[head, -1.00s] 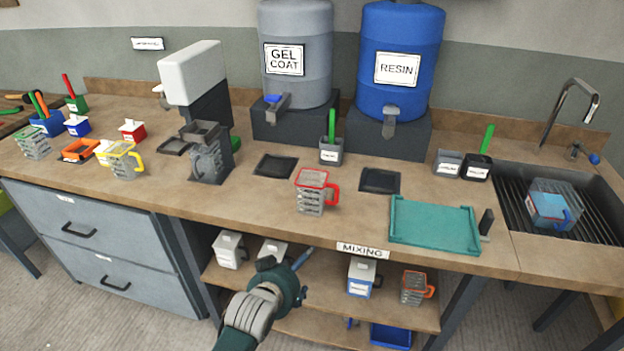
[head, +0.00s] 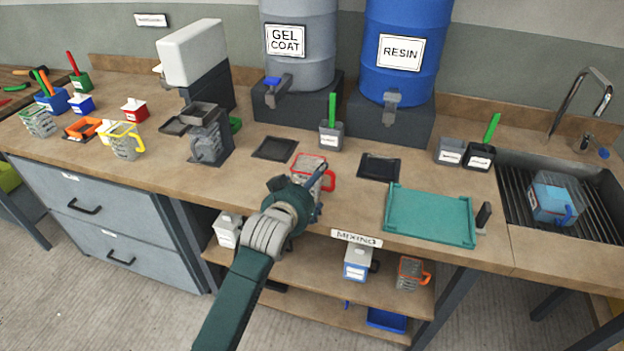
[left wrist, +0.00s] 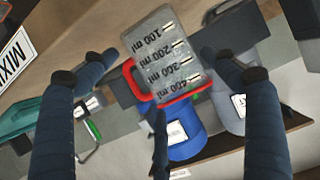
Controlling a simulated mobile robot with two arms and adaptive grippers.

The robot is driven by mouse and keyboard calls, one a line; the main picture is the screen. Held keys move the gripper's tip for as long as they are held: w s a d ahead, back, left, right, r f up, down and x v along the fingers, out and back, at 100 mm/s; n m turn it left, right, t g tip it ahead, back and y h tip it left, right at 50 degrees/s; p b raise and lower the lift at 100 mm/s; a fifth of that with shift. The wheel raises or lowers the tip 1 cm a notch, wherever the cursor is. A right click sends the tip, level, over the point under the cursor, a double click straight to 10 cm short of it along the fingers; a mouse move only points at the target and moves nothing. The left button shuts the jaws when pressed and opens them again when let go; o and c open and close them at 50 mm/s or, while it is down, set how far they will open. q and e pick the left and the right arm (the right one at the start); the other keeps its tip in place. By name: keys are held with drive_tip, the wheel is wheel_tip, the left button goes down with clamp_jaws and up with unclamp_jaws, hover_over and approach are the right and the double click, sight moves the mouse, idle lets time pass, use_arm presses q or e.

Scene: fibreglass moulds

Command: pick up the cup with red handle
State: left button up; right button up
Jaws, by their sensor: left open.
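The clear measuring cup with red rim and red handle (head: 329,181) stands on the bench in the head view, partly hidden behind my left gripper (head: 312,187). In the left wrist view the cup (left wrist: 163,62) appears upside down, with its volume marks facing the camera and its red handle on the left. My left gripper is open. Its dark blue fingers are spread on both sides of the cup in the wrist view, with a third finger below it. I cannot tell whether any finger touches the cup. My right gripper is not in view.
A teal tray (head: 428,236) lies right of the cup, and dark square pads (head: 275,148) lie behind it. The gel coat drum (head: 302,75) and resin drum (head: 405,75) stand at the back. A yellow-handled cup (head: 125,143) stands left. The shelf below holds containers (head: 357,263).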

use_arm(q)
drive_tip(key=shift+x, duration=1.5)
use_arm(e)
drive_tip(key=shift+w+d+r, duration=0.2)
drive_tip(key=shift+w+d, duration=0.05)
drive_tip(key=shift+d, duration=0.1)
use_arm(q)
drive_tip(key=shift+s+a, duration=0.1)
drive_tip(key=shift+c, duration=0.2)
drive_tip(key=c, duration=0.8)
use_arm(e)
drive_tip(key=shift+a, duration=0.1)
